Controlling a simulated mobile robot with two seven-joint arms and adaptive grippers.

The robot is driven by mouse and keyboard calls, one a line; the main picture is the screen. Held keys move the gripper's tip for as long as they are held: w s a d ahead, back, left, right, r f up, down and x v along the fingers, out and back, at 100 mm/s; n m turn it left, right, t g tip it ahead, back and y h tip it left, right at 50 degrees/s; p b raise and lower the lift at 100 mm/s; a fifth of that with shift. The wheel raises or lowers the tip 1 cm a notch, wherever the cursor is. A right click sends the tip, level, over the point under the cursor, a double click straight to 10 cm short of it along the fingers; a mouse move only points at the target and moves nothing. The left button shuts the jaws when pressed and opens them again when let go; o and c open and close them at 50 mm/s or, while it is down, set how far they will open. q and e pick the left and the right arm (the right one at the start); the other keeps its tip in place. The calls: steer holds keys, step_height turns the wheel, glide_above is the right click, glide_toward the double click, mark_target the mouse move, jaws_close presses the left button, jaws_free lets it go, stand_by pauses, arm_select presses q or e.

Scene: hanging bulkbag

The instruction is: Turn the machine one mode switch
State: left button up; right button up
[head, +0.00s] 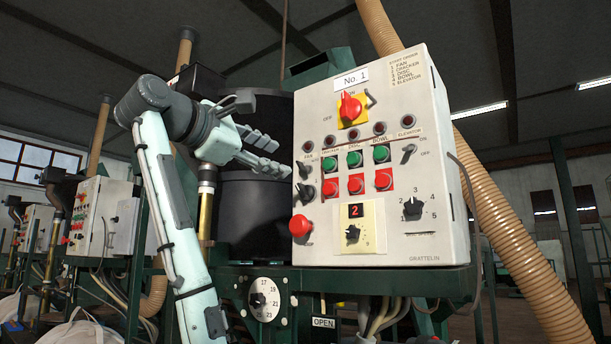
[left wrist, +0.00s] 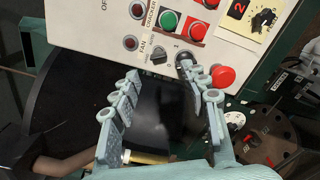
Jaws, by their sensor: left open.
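The machine one control box (head: 390,120), a pale panel marked "No. 1", stands right of centre in the head view. It carries several black knobs, and I cannot tell which is the mode switch. A black knob (head: 304,192) sits at its left edge below the fan switch (head: 303,170). A larger knob (head: 412,208) with a numbered scale is at the lower right. My left gripper (head: 280,157) is open and empty, just left of the panel near the fan switch. In the left wrist view its fingers (left wrist: 160,78) point at the panel, the fan switch (left wrist: 161,54) between and beyond them.
A red button (head: 300,225) projects from the panel's lower left, close to the gripper's right finger in the wrist view. A black drum (head: 250,205) stands behind the arm. A tan hose (head: 510,240) runs down the right. Similar boxes (head: 105,215) stand at left.

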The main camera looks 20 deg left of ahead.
mark_target(298, 165)
arm_select(q)
steer(key=p+x, duration=0.1)
steer(key=x, duration=0.6)
steer(key=shift+w+p, duration=0.25)
steer(key=shift+p, duration=0.05)
arm_select(e)
steer(key=f, duration=0.3)
steer(key=shift+s+a+f, duration=0.15)
steer(key=shift+a+f, duration=0.05)
steer(key=shift+f, duration=0.2)
arm_select(q)
steer(key=shift+d+r, duration=0.1)
jaws_close()
